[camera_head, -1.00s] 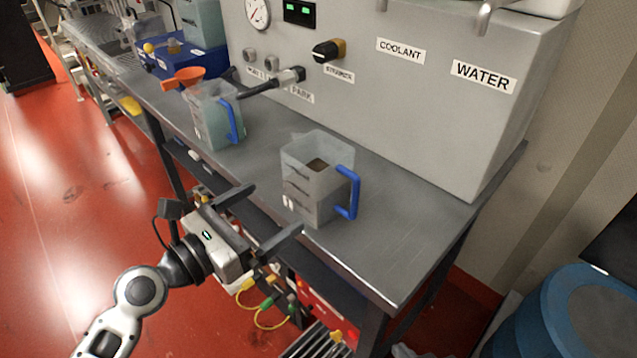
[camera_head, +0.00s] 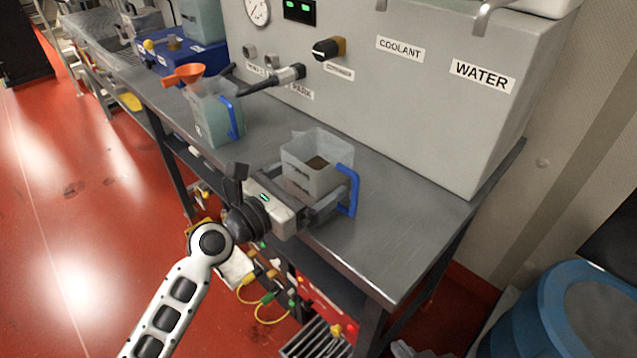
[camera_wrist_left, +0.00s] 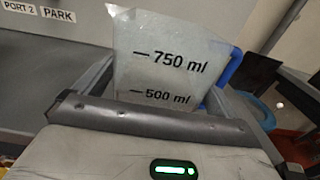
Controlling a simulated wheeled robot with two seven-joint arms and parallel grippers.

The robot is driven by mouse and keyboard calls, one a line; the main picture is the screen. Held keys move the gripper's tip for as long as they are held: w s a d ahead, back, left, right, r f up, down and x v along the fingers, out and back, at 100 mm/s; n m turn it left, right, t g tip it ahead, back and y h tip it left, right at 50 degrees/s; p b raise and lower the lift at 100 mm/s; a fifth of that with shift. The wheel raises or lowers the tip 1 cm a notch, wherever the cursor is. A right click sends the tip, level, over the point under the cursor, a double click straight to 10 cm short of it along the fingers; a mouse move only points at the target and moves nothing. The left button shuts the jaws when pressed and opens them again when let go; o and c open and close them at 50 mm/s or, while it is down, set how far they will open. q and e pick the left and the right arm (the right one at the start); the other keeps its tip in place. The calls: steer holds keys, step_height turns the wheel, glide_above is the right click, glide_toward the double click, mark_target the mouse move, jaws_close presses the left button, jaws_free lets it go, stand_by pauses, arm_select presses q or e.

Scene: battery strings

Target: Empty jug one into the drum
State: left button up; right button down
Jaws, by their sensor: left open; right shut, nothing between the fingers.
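A translucent jug (camera_head: 318,150) with a blue handle (camera_head: 350,190) and brownish contents stands upright on the grey bench (camera_head: 400,235). My left gripper (camera_head: 318,182) is open, its fingers on either side of this jug's body; contact is unclear. In the left wrist view the jug (camera_wrist_left: 170,60) shows 750 ml and 500 ml marks between the fingers. I cannot read which is jug one. A blue drum (camera_head: 545,310) stands on the floor at lower right. My right gripper is out of view.
A grey cabinet (camera_head: 420,110) with COOLANT and WATER labels stands behind the jugs. A blue box (camera_head: 180,60) is at the far left. The bench's right end is clear.

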mark_target(297, 168)
arm_select(q)
steer(key=c, duration=1)
steer(key=shift+r, duration=0.15)
steer(key=shift+c, duration=0.6)
steer(key=shift+r+p, duration=2)
steer(key=shift+p, duration=0.3)
